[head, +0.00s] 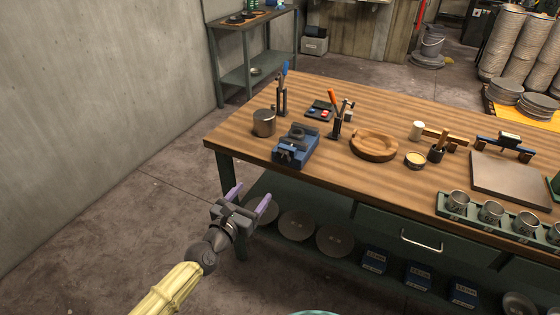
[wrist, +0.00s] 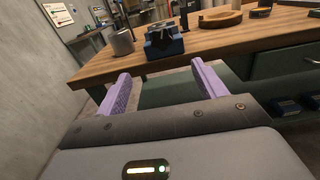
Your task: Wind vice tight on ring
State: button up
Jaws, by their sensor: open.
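The blue vice (head: 296,144) stands near the left front edge of the wooden workbench (head: 235,130). It also shows in the wrist view (wrist: 163,42), beyond my fingers. Its jaws and handle are too small to make out clearly. A round wooden ring-shaped piece (head: 374,145) lies on the bench to the right of the vice; I cannot tell whether it is the task's ring. No ring is clearly visible in the vice. My gripper (head: 252,203) has purple fingers, is open and empty, and hangs in front of the bench, below its top and apart from the vice.
A metal canister (head: 263,123) stands left of the vice, and upright tools (head: 336,122) stand behind it. A tray of metal cups (head: 490,212) is at the right. The lower shelf holds round discs (head: 297,224). Floor left of the bench is clear.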

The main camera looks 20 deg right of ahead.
aim_at(281, 158)
jog(key=shift+d, duration=0.15)
jog(key=p+x, duration=0.3)
jog(key=x, duration=1.4)
jog(key=shift+w+d, duration=0.1)
jog(key=shift+w, duration=0.05)
jog(key=shift+c, duration=0.4)
jog(key=c, duration=0.9)
